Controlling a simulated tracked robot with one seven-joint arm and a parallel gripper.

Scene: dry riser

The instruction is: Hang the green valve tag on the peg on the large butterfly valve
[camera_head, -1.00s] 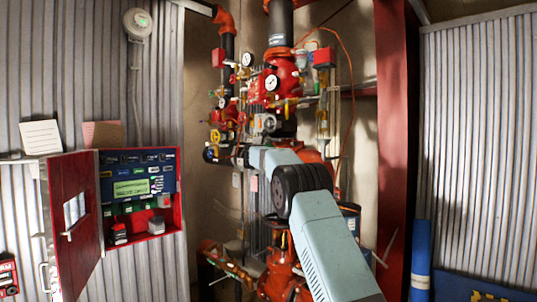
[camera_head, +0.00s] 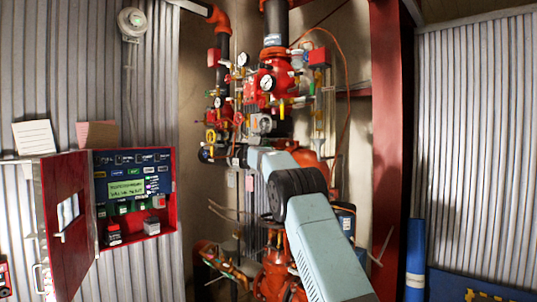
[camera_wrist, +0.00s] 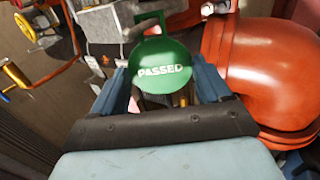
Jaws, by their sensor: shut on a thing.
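In the wrist view the green valve tag (camera_wrist: 162,66) is a round disc marked "PASSED", held upright and face-on between the two blue fingers of my gripper (camera_wrist: 165,88). Its narrower top part has an opening. A grey rod-like peg (camera_wrist: 141,28) shows at that opening; I cannot tell whether it passes through or lies in front. A grey metal valve body (camera_wrist: 108,22) stands just behind. In the head view my arm reaches to the valve cluster, with a grey gearbox (camera_head: 262,124) above its end. The gripper and tag cannot be made out there.
A large red pipe (camera_wrist: 255,75) lies close to the right finger in the wrist view. A yellow handle (camera_wrist: 18,78) is at the left. In the head view, red valves and gauges (camera_head: 268,82) crowd above my arm. An open red cabinet (camera_head: 135,200) stands left, a red column (camera_head: 390,130) right.

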